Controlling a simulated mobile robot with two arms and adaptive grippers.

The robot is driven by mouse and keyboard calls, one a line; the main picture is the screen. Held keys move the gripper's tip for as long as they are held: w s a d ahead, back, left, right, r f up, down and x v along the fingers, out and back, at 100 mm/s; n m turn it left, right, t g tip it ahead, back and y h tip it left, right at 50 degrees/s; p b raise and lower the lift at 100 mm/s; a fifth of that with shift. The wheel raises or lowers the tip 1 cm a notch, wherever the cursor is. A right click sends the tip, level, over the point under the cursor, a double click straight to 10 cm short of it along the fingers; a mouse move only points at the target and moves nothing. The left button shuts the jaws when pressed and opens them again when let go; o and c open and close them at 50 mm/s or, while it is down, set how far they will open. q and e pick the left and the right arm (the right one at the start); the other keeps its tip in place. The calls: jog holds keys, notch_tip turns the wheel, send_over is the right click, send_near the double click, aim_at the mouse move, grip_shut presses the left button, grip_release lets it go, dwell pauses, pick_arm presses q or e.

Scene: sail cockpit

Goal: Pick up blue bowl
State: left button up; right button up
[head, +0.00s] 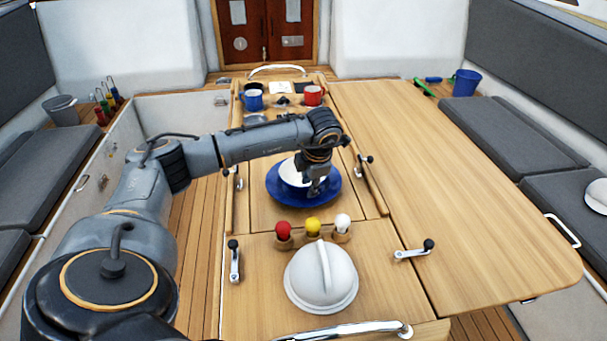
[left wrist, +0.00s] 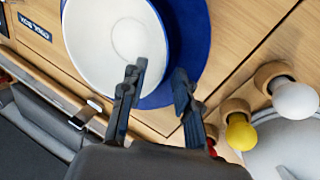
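The bowl (head: 290,172), white inside, sits on a wide blue plate (head: 276,194) in the middle of the wooden table. In the left wrist view the bowl (left wrist: 105,45) shows its white inside and a dark blue outer edge, with the blue plate (left wrist: 193,35) beyond it. My left gripper (head: 318,188) is at the bowl's near right side. In the left wrist view its fingers (left wrist: 159,72) are apart, one over the white inside and one over the blue beside the rim. Whether they touch the bowl I cannot tell. My right gripper is not in view.
A blue mug (head: 252,100) and a red mug (head: 313,95) are behind. The table's right leaf (head: 450,190) is clear.

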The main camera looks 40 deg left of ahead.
pick_arm(q)
jog(key=shift+w+a+f, duration=0.15)
jog(key=shift+f, duration=0.45)
jog(key=shift+r, duration=0.1)
grip_shut()
